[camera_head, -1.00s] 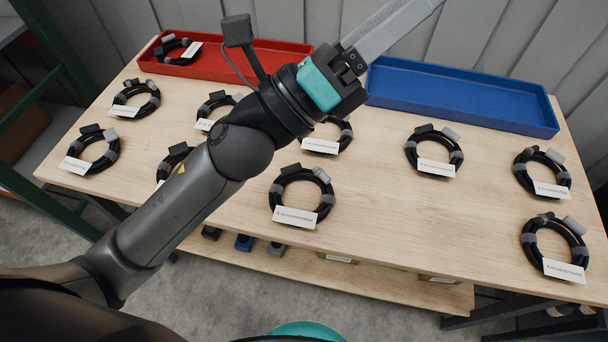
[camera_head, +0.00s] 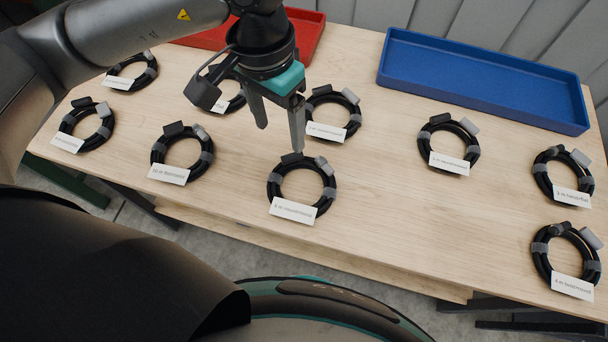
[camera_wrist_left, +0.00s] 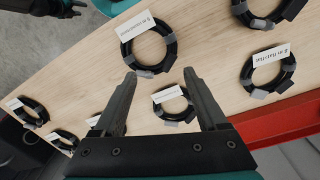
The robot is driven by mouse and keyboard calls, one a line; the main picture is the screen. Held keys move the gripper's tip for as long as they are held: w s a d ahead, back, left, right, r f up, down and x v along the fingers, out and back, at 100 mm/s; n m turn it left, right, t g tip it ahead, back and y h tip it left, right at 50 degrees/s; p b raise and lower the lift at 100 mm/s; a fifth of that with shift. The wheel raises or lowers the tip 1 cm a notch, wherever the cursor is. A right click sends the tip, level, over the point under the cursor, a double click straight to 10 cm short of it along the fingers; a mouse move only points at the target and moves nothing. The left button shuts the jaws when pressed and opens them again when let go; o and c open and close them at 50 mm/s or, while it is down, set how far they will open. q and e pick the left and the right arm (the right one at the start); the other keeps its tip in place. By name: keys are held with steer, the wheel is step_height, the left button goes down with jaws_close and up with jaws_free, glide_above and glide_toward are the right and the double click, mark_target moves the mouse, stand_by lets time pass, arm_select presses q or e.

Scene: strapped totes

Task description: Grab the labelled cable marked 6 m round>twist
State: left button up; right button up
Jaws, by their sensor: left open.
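A black coiled cable (camera_head: 302,186) lies at the front middle of the table, with grey ties and a white label. Its small print seems to start with "6 m round"; the rest is hard to read. It appears to be the upper middle coil (camera_wrist_left: 150,45) in the left wrist view. My left gripper (camera_head: 281,137) is open and empty, fingers pointing down, above the table just behind this coil in the head view. In the left wrist view its fingers (camera_wrist_left: 160,75) frame another coil (camera_wrist_left: 174,104) beyond them. A dark jaw-like part (camera_wrist_left: 62,8) at the top left looks like my right gripper; its opening is unclear.
Several similar labelled coils lie around, including one behind (camera_head: 333,110), one to the left (camera_head: 182,150) and one to the right (camera_head: 448,145). A blue tray (camera_head: 480,72) and a red tray (camera_head: 310,22) stand along the back. Bare wood surrounds the front middle coil.

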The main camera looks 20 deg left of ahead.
arm_select(q)
steer(key=b, duration=0.1)
glide_above(281, 168)
steer(key=shift+y, duration=0.3)
steer(key=f, duration=0.6)
steer(key=s+f, duration=0.1)
steer(key=f, duration=0.2)
steer(key=shift+f, duration=0.4)
steer(key=shift+w+f+b, duration=0.2)
steer(key=shift+f+b, duration=0.05)
steer(key=shift+f, duration=1.1)
steer(key=shift+w+f+b, duration=0.2)
steer(key=shift+f, duration=1.1)
jaws_close()
